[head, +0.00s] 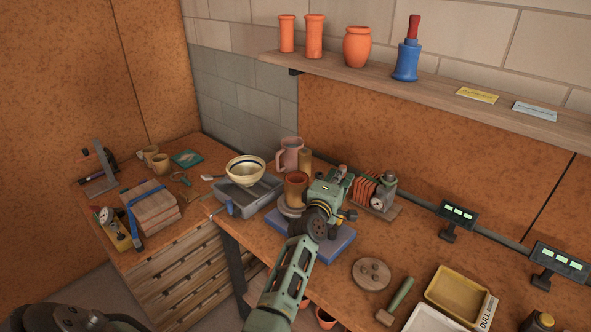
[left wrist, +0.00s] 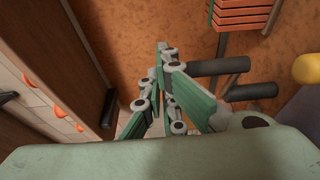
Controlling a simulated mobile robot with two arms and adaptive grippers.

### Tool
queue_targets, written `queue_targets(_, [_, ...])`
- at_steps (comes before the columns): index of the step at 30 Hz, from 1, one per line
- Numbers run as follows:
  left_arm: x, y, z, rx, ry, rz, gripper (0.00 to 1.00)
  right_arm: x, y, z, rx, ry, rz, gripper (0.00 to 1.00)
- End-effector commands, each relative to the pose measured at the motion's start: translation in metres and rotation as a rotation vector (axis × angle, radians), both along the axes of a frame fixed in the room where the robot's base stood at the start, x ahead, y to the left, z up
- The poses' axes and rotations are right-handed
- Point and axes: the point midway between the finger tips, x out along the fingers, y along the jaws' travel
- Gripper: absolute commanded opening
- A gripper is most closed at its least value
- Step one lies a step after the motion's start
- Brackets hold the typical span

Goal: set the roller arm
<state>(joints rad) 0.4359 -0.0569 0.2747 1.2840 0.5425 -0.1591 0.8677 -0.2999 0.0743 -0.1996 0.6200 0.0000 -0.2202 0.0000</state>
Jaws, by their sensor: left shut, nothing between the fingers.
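My left arm reaches up from the bottom of the head view, and its gripper (head: 340,176) is over the blue-based machine (head: 335,248). In the left wrist view the gripper's green fingers (left wrist: 163,50) are together with nothing between them. A terracotta pot (head: 296,186) stands on the machine's grey round head, left of the gripper. Dark cylinders (left wrist: 222,68) lie right of the fingers in the wrist view; I cannot tell whether they belong to the roller arm. My gripper and wrist hide much of the machine, and I cannot make out the roller arm clearly. My right gripper is not visible.
A strapped orange stack (head: 366,188) stands close right of my gripper. A grey tub (head: 262,192) with a striped bowl (head: 246,170) is to the left. A round disc (head: 371,274), a green-handled tool (head: 399,297) and a yellow tray (head: 460,292) lie to the right.

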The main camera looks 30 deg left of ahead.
Motion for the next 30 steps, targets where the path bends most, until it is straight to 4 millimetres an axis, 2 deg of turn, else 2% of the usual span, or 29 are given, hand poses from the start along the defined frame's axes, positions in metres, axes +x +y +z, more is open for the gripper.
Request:
queue_targets(6, [0.004, -0.003, 0.000, -0.001, 0.000, 0.000, 0.00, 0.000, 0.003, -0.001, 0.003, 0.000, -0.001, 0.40])
queue_targets(30, [0.008, -0.006, 0.000, -0.001, -0.001, 0.000, 0.00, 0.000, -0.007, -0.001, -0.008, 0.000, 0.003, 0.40])
